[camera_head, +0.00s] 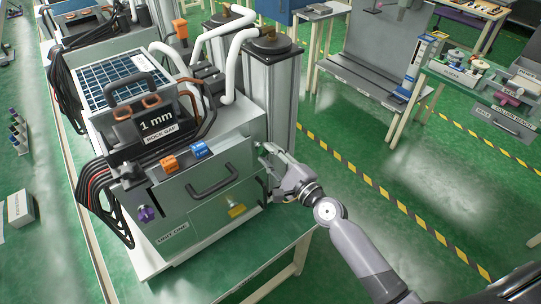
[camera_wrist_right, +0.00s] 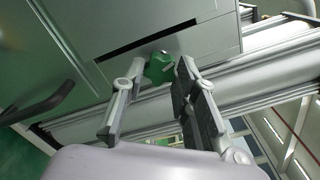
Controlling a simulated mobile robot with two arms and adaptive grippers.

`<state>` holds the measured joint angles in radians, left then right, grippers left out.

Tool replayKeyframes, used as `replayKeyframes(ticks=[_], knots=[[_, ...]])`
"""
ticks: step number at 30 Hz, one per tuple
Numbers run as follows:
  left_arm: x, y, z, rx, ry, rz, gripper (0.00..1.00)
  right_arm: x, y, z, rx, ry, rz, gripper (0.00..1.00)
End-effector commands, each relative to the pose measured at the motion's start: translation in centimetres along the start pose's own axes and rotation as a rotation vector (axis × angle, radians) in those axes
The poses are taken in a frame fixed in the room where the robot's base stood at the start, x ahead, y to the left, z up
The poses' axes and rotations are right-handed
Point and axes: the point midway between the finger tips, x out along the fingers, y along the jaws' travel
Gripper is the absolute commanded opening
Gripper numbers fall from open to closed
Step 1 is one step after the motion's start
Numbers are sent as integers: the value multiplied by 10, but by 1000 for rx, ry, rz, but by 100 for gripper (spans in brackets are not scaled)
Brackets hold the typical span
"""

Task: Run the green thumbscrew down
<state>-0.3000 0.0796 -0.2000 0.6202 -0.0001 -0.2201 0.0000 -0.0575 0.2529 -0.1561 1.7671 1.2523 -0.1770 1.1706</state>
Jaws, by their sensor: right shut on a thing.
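The green thumbscrew (camera_wrist_right: 159,68) sits on the front face of the grey cabinet, below a dark slot, in the right wrist view. My right gripper (camera_wrist_right: 164,72) is shut on it, a fingertip on each side. In the head view my right gripper (camera_head: 268,172) is at the right end of the front panel of the cabinet (camera_head: 232,161), marked UNIT ONE. The thumbscrew is hidden by the fingers there, and its thread is not visible. My left gripper is not in view.
Cables hang at left. Open green floor lies right of my arm.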

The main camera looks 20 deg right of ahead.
Motion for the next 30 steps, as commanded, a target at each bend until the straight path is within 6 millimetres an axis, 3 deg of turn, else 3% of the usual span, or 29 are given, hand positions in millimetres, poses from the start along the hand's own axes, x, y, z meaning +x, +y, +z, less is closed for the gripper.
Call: replayKeyframes(ticks=[19, 20, 28, 30], knots=[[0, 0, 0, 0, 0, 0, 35, 0, 2, 0, 49, 0, 5, 0], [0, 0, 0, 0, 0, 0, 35, 0, 2, 0, 48, 0, 5, 30], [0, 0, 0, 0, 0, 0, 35, 0, 1, 0, 47, 0, 2, 48], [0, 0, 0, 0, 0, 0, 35, 0, 1, 0, 47, 0, 2, 48]])
